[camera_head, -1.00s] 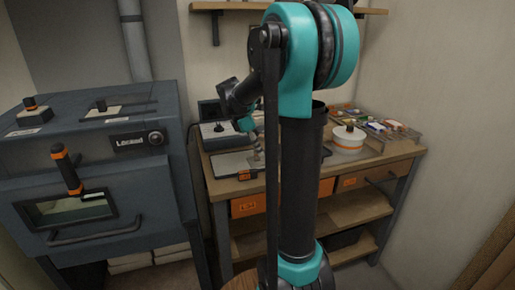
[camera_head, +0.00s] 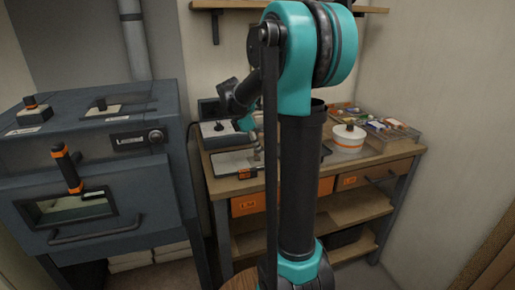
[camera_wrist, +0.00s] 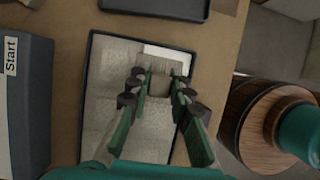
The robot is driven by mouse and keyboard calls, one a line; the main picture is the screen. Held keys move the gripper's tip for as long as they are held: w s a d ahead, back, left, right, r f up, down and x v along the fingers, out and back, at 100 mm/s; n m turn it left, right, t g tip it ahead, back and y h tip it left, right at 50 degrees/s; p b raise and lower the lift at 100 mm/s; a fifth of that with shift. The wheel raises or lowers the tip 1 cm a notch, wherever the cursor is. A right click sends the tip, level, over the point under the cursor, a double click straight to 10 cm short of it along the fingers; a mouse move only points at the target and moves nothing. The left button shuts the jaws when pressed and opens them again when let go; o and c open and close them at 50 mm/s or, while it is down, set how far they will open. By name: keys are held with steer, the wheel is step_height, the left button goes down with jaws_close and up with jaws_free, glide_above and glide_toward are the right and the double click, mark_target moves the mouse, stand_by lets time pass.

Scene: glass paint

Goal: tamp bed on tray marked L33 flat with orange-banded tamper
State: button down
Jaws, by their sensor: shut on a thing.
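A dark-rimmed tray (camera_head: 222,172) with a pale bed lies on the workbench. It fills the middle of the wrist view (camera_wrist: 91,95), with uneven lighter and greyer patches and a white area at its upper right. I cannot read a mark on it. My gripper (camera_wrist: 159,88) is over the tray, shut on a small grey-brown tool (camera_wrist: 158,68) whose wide end is at or just above the bed; contact is unclear. No orange band shows on this tool. A block with an orange-banded knob (camera_head: 33,110) sits on the oven's left top.
A device marked Start (camera_wrist: 20,90) borders the tray.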

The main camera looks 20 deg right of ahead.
steer(key=shift+r, duration=0.1)
steer(key=shift+r, duration=1)
steer(key=shift+a, duration=3.05)
steer(key=shift+f, duration=0.1)
steer(key=shift+f, duration=0.75)
steer(key=shift+f, duration=0.3)
